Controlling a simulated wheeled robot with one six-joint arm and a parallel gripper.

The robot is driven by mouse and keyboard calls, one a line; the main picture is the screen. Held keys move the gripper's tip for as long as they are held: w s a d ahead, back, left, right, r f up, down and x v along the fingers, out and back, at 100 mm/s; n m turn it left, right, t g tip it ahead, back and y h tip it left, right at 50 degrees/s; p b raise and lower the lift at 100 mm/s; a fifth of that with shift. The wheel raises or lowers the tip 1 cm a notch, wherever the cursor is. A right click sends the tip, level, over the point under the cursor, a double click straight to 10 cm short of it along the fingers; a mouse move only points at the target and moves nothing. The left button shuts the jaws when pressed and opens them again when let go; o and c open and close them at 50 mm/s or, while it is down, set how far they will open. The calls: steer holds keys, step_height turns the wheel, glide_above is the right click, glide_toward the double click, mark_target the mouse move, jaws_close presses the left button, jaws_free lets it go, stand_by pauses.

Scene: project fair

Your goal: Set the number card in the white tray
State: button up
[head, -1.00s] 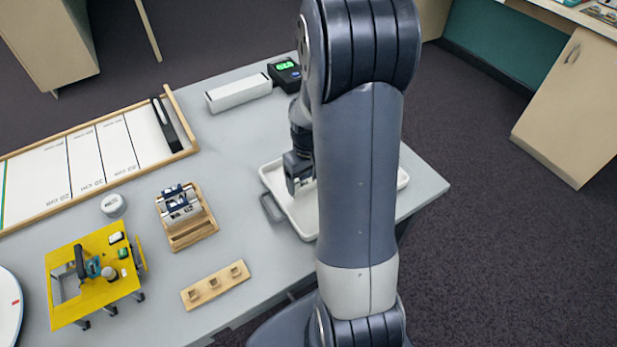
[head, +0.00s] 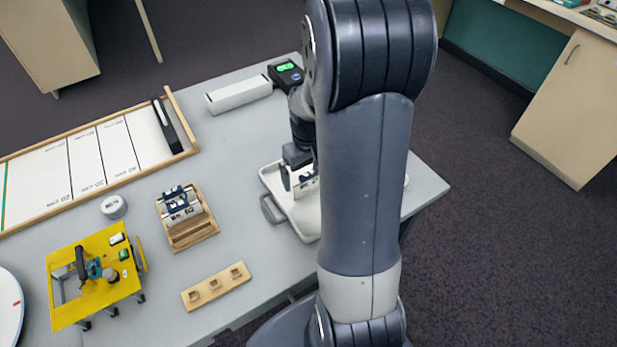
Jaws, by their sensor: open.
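The white tray (head: 272,180) lies near the right end of the grey table, partly hidden behind my arm. A white number card (head: 308,183) with dark print shows at the tray, just under and beside my gripper (head: 294,178). The card seems to stand on edge or lean; its lower edge and right side are hard to make out. My gripper is open, with its fingers low over the tray close to the card. Whether a finger still touches the card cannot be told.
A wooden block with holes (head: 216,287), a yellow stand (head: 92,275), a round white piece (head: 113,206), a long white box (head: 238,93) and a black device with green display (head: 286,73) are around. Bare table lies between.

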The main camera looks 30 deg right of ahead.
mark_target(309, 178)
step_height(309, 178, up, 9)
steer(key=shift+p, duration=0.35)
steer(key=shift+f, duration=0.1)
step_height(309, 178, down, 13)
steer(key=shift+r+b, duration=0.2)
steer(key=shift+b, duration=0.55)
step_height(309, 178, up, 3)
steer(key=shift+f, duration=0.1)
steer(key=shift+r+p, duration=0.3)
steer(key=shift+r, duration=0.35)
